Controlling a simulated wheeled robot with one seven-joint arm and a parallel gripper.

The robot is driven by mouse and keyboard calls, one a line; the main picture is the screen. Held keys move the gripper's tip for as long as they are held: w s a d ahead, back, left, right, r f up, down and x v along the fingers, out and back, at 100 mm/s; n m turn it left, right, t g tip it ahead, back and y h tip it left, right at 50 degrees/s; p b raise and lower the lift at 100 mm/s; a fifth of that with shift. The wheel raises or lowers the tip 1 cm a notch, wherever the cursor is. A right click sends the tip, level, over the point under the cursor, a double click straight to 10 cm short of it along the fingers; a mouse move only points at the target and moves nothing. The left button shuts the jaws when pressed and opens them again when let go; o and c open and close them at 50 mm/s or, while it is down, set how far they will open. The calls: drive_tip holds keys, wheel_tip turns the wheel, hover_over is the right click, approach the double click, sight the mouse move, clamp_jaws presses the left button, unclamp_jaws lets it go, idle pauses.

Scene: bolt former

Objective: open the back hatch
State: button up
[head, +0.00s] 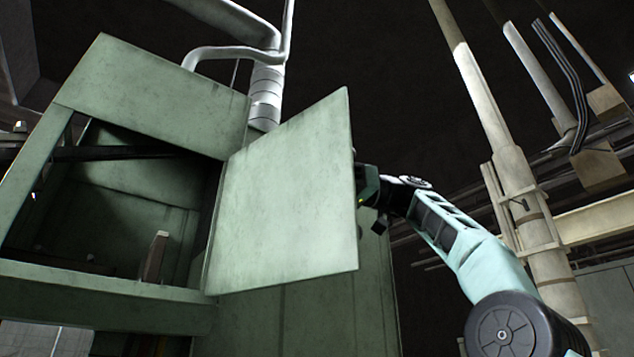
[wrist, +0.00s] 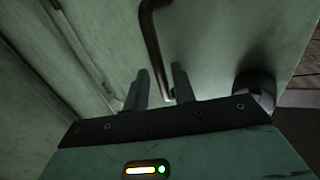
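The hatch (head: 290,195) is a flat pale green door panel. In the head view it stands swung out from the green machine cabinet, with the opening (head: 120,215) uncovered to its left. My arm reaches to the panel's right edge, and my gripper is mostly hidden behind the panel. In the wrist view my gripper (wrist: 160,80) has its two dark fingers apart. A dark bent bar handle (wrist: 150,35) on the green panel (wrist: 215,40) runs down to between the fingertips. I see a gap on each side of it; contact cannot be told.
A dark round fitting (wrist: 255,88) sits to the right of the fingers in the wrist view. Pale vertical pipes (head: 515,180) stand right of my arm. A silver duct (head: 265,95) rises behind the cabinet. The space between panel and pipes looks clear apart from my arm.

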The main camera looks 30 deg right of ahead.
drive_tip(key=s+d+p, duration=0.3)
drive_tip(key=d+p, duration=0.1)
drive_tip(key=d, duration=1.3)
